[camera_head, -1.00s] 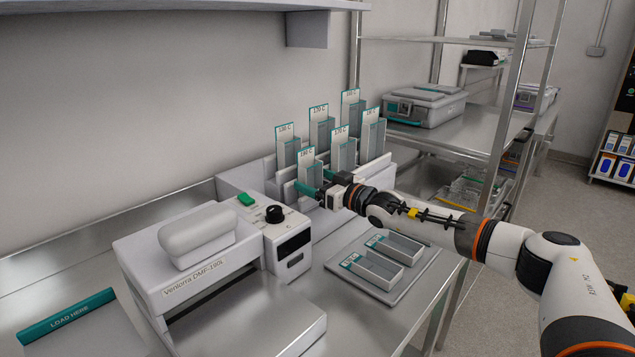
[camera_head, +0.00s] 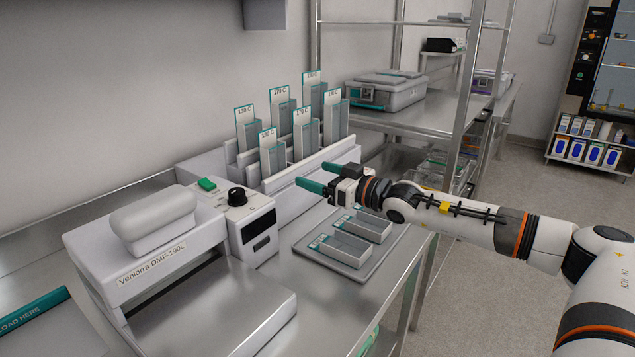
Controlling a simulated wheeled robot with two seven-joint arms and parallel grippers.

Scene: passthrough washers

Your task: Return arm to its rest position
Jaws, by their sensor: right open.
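My right arm comes in from the right edge. Its gripper (camera_head: 316,177) has teal fingertips, is open and holds nothing. It hovers in front of the white rack (camera_head: 310,168), above the back of the grey tray (camera_head: 372,262). My left gripper is not in view.
The rack holds several upright grey holders with temperature labels (camera_head: 273,150). Two grey bins (camera_head: 345,249) lie on the tray. A white Ventorra machine (camera_head: 160,255) with a black knob stands at left. A metal shelf (camera_head: 420,105) with a grey case (camera_head: 386,92) stands behind my arm.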

